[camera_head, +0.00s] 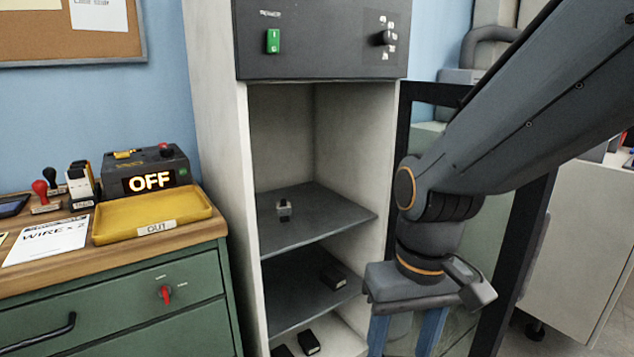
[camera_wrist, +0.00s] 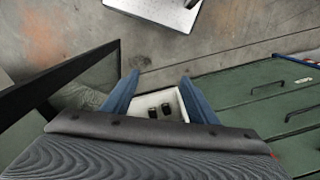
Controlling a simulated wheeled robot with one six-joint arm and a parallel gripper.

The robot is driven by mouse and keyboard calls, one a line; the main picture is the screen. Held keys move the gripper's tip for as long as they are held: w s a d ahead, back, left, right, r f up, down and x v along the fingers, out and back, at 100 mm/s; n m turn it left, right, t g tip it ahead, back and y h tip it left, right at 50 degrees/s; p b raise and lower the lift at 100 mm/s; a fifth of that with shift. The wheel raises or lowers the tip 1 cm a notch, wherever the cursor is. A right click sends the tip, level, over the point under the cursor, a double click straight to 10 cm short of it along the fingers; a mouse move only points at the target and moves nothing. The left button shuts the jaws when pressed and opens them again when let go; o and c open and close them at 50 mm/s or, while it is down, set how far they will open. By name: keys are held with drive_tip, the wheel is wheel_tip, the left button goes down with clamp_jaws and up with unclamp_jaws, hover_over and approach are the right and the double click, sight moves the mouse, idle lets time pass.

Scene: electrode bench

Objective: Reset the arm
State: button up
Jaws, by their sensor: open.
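My gripper (camera_head: 404,338) hangs pointing down in front of the open cabinet's right side, near its dark-framed door. Its two blue fingers are apart with nothing between them; the fingertips run near the bottom edge of the head view. In the wrist view my gripper (camera_wrist: 159,78) is also open and empty. Beyond the fingers, lower down, the cabinet's pale bottom (camera_wrist: 174,99) shows with two small dark blocks (camera_wrist: 152,113) on it. My arm reaches in from the upper right.
The open cabinet (camera_head: 219,160) holds a small grey-black piece (camera_head: 284,209) on its upper shelf and dark blocks (camera_head: 333,277) lower down. Its glass door (camera_head: 520,240) stands open behind my arm. At left, a green bench (camera_head: 120,313) carries a yellow tray (camera_head: 150,222) and an OFF box (camera_head: 165,165).

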drive_tip(key=d+r+m+p, duration=0.2)
drive_tip(key=d+r+p, duration=0.4)
drive_tip(key=p, duration=0.6)
drive_tip(key=shift+s+d+r+h, duration=0.15)
drive_tip(key=shift+d+r+h, duration=0.15)
drive_tip(key=shift+d, duration=0.25)
